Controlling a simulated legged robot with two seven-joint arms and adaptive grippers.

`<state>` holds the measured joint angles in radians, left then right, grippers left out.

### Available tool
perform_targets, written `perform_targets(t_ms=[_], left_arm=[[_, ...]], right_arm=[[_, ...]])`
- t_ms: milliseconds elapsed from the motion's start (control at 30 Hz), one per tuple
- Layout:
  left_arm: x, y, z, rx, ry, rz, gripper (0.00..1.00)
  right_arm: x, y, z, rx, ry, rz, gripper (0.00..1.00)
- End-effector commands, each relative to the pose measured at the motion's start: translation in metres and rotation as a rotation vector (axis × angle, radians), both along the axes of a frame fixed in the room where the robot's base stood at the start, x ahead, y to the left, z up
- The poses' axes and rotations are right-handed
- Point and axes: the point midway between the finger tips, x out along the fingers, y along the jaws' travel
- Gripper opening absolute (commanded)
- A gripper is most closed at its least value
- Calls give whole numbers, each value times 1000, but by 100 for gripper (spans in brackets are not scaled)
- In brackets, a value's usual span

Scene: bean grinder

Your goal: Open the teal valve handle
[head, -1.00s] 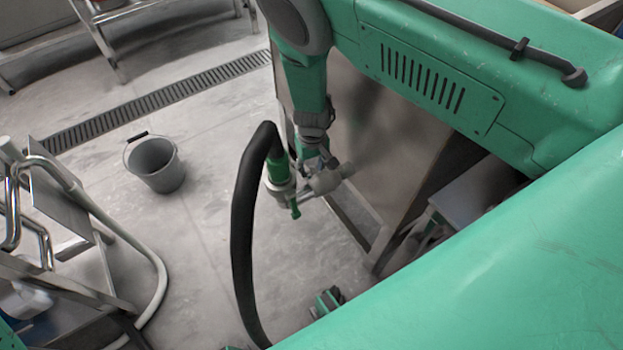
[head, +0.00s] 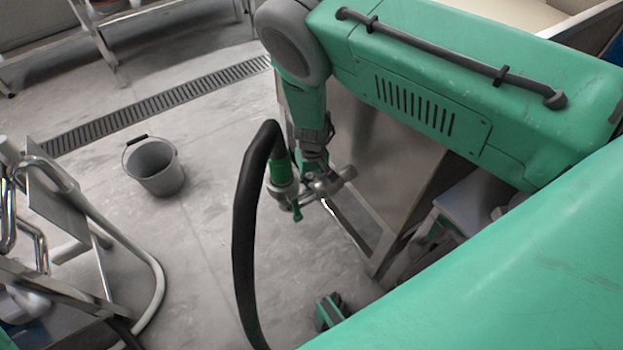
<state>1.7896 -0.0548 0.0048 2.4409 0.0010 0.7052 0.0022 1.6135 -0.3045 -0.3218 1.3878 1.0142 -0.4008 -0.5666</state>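A small teal valve handle (head: 297,211) hangs below a grey round fitting (head: 284,190), at the end of a thick black hose (head: 243,240) with a green collar (head: 281,168). A green arm with a vented casing comes in from the right and bends down to this spot. My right gripper (head: 318,172) is at its lower end, just right of the fitting and close to the handle. Its fingers are small and blend with grey metal parts there, so I cannot tell whether they are open or touch the handle. My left gripper does not show.
A grey bucket (head: 155,168) stands on the floor to the left, near a long drain grate (head: 150,105). A metal frame with pipes (head: 50,230) is at the left edge. A metal panel (head: 375,160) stands behind the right arm. The floor between bucket and hose is clear.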

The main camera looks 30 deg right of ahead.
Motion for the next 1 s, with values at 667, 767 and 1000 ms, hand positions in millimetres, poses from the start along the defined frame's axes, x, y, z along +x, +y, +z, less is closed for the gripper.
perform_targets(t_ms=[667, 767, 1000], left_arm=[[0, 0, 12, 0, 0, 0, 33], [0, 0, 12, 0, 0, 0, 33], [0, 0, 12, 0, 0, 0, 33]], right_arm=[[-3, 12, 2, 245, 25, 0, 0], [-3, 12, 2, 244, 25, 0, 0], [-3, 13, 2, 243, 23, 0, 33]])
